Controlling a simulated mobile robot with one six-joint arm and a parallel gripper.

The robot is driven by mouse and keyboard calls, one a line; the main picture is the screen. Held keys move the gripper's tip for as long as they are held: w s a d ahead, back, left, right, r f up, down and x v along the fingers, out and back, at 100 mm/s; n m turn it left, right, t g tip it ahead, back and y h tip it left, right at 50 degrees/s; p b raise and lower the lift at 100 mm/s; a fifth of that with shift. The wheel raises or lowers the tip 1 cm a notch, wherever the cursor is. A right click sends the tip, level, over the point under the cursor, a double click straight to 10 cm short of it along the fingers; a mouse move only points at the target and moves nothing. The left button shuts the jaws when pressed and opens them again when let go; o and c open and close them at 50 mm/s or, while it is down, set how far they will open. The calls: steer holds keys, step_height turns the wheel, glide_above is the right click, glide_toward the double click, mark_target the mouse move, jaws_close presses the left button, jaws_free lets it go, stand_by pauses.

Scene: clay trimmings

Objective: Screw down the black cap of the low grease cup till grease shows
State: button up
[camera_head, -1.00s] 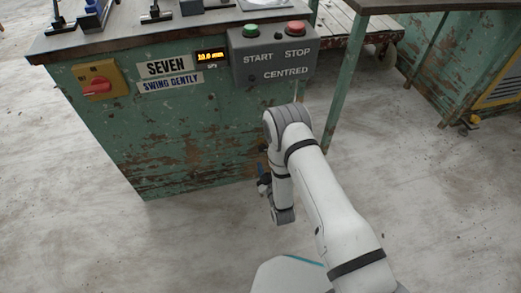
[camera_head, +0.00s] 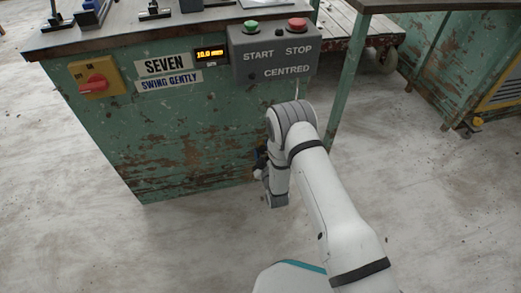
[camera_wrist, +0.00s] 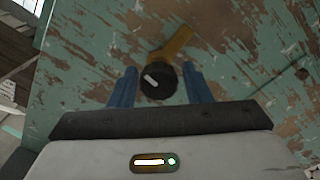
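In the wrist view a round black cap (camera_wrist: 158,84) with a white mark sits on the end of a yellow-brown fitting (camera_wrist: 178,43) on the green panel. I take it for the low grease cup's cap. My gripper (camera_wrist: 159,73) has its two blue fingers apart, one on each side of the cap. A narrow gap seems to show at each side, so I see no clear grip. No grease is visible. In the head view my gripper (camera_head: 260,162) is small and dark, low by the green bench front, and the cap cannot be made out there.
The worn green bench (camera_head: 190,150) carries a yellow switch plate with a red knob (camera_head: 97,86), a lit display (camera_head: 210,53) and a grey START/STOP box (camera_head: 275,52). A green table leg (camera_head: 346,80) stands to the right. The floor in front is clear.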

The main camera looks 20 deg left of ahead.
steer(key=c, duration=0.7)
steer(key=shift+a+r, duration=0.1)
steer(key=shift+a, duration=0.25)
steer(key=shift+s+d+f, duration=0.1)
steer(key=shift+d+f, duration=0.15)
steer(key=shift+d, duration=0.1)
steer(key=shift+d+f, duration=0.1)
steer(key=shift+d, duration=0.05)
steer(key=o, duration=0.7)
steer(key=shift+o, duration=1.3)
steer(key=shift+r, duration=0.2)
